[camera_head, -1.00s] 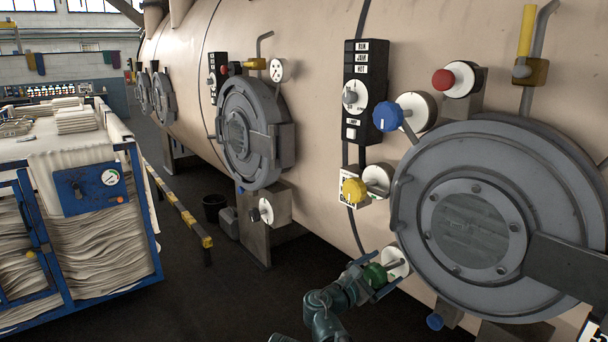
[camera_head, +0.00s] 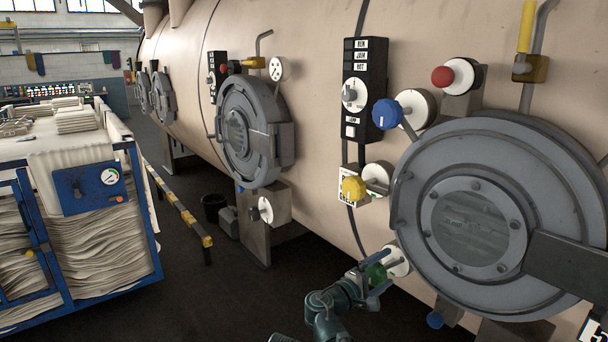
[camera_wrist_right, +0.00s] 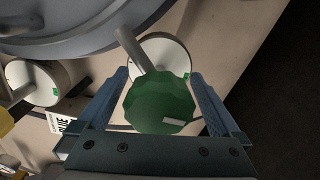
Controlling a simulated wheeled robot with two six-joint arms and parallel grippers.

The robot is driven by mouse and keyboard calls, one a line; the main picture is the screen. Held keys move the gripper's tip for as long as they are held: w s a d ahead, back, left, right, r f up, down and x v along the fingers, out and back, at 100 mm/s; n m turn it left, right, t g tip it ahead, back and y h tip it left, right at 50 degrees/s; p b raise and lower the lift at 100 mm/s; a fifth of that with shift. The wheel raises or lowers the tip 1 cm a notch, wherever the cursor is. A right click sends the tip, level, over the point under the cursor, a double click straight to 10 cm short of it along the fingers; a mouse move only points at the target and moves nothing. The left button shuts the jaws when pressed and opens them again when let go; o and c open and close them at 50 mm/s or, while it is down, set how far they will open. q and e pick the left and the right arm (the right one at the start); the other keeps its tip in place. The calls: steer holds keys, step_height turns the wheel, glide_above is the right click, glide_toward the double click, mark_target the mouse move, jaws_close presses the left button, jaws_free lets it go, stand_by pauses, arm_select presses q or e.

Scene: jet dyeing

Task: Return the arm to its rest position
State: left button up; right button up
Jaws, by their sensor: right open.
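My right gripper (camera_head: 378,272) is low in the head view, in front of the machine's hull and left of the large round door. Its blue fingers are open on either side of a green knob (camera_head: 376,276). The right wrist view shows the same green knob (camera_wrist_right: 159,103) between the spread fingers (camera_wrist_right: 163,92), with gaps beside it. A grey lever (camera_wrist_right: 134,48) shows beyond the knob, in front of a white round disc (camera_wrist_right: 163,53). The disc also shows behind the gripper in the head view (camera_head: 398,261). My left gripper is not in view.
The large grey door (camera_head: 475,225) stands close on the right. A yellow knob (camera_head: 353,188) and a blue knob (camera_head: 387,115) stick out above the gripper. A loaded blue trolley (camera_head: 90,190) is at left.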

steer(key=shift+f+m, duration=0.1)
steer(key=shift+m, duration=1)
